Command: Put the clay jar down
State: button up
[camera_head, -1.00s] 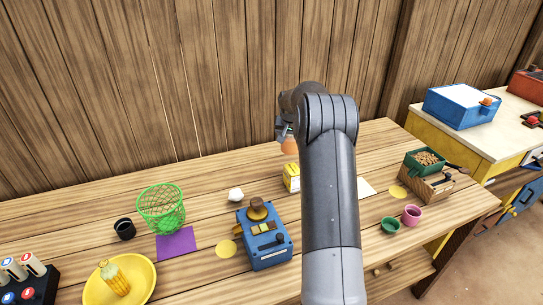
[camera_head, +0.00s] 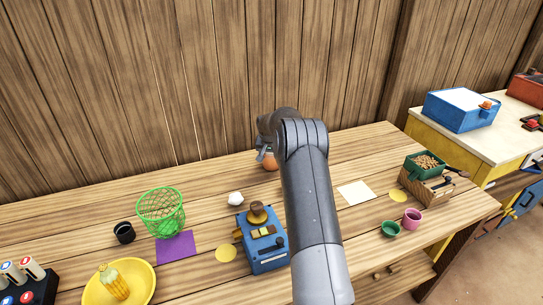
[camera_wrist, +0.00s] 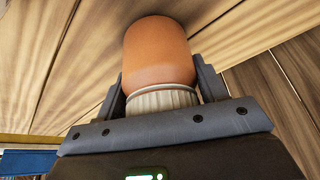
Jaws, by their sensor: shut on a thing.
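The clay jar is a rounded orange-brown vessel with a pale ribbed band at the gripper end. In the head view the jar (camera_head: 271,162) shows below my gripper (camera_head: 266,149) near the table's back edge, partly hidden by my arm. In the wrist view the jar (camera_wrist: 158,48) sits between the two fingers of my gripper (camera_wrist: 160,97), which is shut on its ribbed part (camera_wrist: 162,99). I cannot tell whether its base touches the wooden table (camera_head: 205,195).
A white sheet (camera_head: 356,192) lies right of my arm.

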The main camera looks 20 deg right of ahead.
jog(key=shift+f, duration=0.15)
jog(key=o, duration=1.2)
jog(key=s+a+r, duration=0.3)
jog(key=s+r, duration=0.2)
jog(key=r, duration=0.3)
jog(key=s+a+r+n, duration=0.1)
jog(key=s+a+r, duration=0.1)
jog(key=s+r, duration=0.35)
jog(key=s+a+r, duration=0.3)
jog(key=r, duration=0.6)
jog(key=s+a+r+n+t, duration=0.1)
jog(key=s+a+r, duration=0.25)
jog(key=s, duration=0.35)
jog(key=s+a+r+n, duration=0.1)
jog(key=s+a+r, duration=0.25)
jog(key=s, duration=0.45)
jog(key=s+a+f+n, duration=0.1)
jog(key=s, duration=0.7)
jog(key=s+a+f+n+y, duration=0.1)
jog(key=s+a, duration=0.1)
jog(key=s, duration=0.7)
jog(key=s+a+f+n+y, duration=0.1)
jog(key=s+a, duration=0.1)
jog(key=s, duration=0.6)
jog(key=shift+s+f+t, duration=0.2)
jog(key=shift+s+t, duration=0.1)
